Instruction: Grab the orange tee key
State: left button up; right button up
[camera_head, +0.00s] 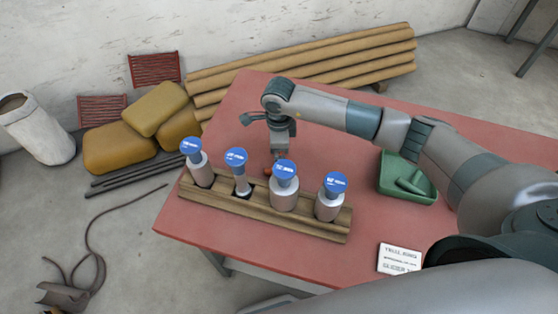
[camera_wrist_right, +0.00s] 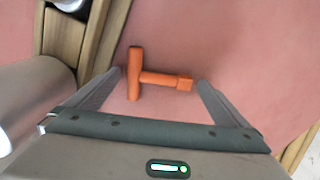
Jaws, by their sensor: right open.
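The orange tee key (camera_wrist_right: 150,78) lies on the red tabletop in the right wrist view, with its crossbar at the left and its stem pointing right. In the head view only a small orange bit (camera_head: 268,172) of it shows behind the wooden rack, mostly hidden. My right gripper (camera_head: 279,154) points down over it from behind the rack. In the right wrist view its two fingers (camera_wrist_right: 160,82) stand apart, one on each side of the key, with gaps to both. My left gripper is not in view.
A wooden rack (camera_head: 250,213) with several blue-capped cylinders stands just in front of my right gripper. A green tray (camera_head: 424,197) with green items lies to the right. A white printed card (camera_head: 399,258) is near the front edge of the red table (camera_head: 350,225).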

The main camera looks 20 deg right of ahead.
dwell(0.4)
jog(key=c, duration=1.1)
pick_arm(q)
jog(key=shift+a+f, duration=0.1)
pick_arm(e)
jog(key=shift+r, duration=0.1)
jog(key=shift+r+b, duration=0.5)
notch_tip(320, 180, up, 2)
jog(key=shift+r+b, duration=0.2)
jog(key=shift+b, duration=0.55)
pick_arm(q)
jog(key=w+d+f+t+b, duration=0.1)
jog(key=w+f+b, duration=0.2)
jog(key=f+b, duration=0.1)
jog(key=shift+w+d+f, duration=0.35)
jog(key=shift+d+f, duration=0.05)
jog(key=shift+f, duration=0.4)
pick_arm(e)
jog(key=shift+s+d+r, duration=0.75)
jog(key=shift+d+r, duration=0.45)
jog(key=shift+d, duration=0.6)
jog(key=shift+s+d+r, duration=0.8)
jog(key=shift+d+r, duration=0.45)
jog(key=shift+d, duration=0.5)
jog(key=shift+s+d+r, duration=0.75)
jog(key=shift+d+r, duration=0.45)
jog(key=shift+d, duration=0.6)
